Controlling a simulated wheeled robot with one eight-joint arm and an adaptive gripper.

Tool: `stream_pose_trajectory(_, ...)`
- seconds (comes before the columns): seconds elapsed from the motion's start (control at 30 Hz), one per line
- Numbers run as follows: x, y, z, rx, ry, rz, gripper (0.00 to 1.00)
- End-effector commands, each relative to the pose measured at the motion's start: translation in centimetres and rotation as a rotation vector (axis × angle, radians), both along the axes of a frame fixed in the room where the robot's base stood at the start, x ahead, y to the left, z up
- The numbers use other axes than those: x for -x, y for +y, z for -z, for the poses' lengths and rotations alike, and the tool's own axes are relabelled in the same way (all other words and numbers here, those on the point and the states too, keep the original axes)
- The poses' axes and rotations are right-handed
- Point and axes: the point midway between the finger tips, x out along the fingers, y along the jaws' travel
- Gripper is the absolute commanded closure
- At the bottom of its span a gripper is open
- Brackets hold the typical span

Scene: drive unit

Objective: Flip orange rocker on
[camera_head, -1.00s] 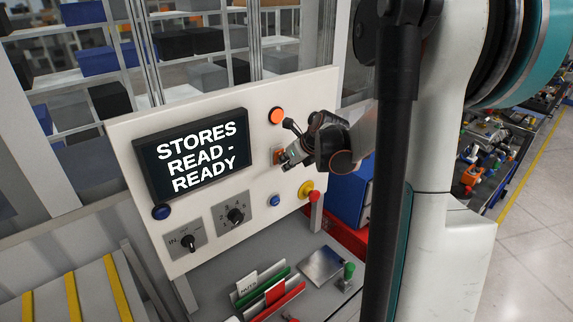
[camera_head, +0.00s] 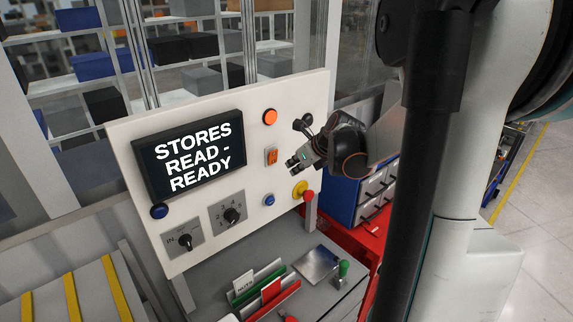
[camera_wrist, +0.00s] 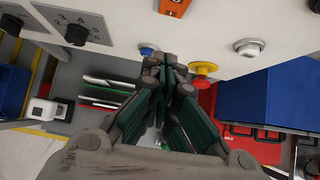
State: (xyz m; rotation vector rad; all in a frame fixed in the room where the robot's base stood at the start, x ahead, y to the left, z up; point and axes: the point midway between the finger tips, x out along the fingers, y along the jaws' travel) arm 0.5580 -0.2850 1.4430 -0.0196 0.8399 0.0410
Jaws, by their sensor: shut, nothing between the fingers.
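The orange rocker (camera_head: 271,156) is on the white panel (camera_head: 190,215), right of the display and below a round orange button. It also shows at the top edge of the wrist view (camera_wrist: 172,8), partly cut off. My gripper (camera_head: 293,163) is just right of the rocker in the head view, apart from it. In the wrist view my gripper (camera_wrist: 165,70) has its fingers together and empty, pointing toward the panel. I cannot tell which way the rocker is tilted.
A round orange button (camera_head: 270,117), a blue button (camera_head: 268,200), and a yellow and red mushroom button (camera_head: 301,190) surround the rocker. The display (camera_head: 190,155) reads "STORES READ - READY". A blue drawer cabinet (camera_head: 340,200) stands right of the panel. A grey desk holds green and red holders.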

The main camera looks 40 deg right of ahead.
Motion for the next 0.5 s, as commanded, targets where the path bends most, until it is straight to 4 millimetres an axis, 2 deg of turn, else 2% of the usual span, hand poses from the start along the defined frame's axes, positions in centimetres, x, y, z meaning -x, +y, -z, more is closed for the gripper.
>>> stream_pose_trajectory(0.03, 0.9, -0.1, -1.2, 0.000, 0.000, 0.003, 1.00)
stream_pose_trajectory(0.2, 3.4, -0.2, -3.1, -0.001, -0.001, 0.002, 1.00)
stream_pose_trajectory(0.33, 4.7, -0.3, -4.0, 0.000, 0.000, 0.001, 1.00)
stream_pose_trajectory(0.5, 5.3, -0.3, -4.3, 0.001, 0.000, 0.001, 1.00)
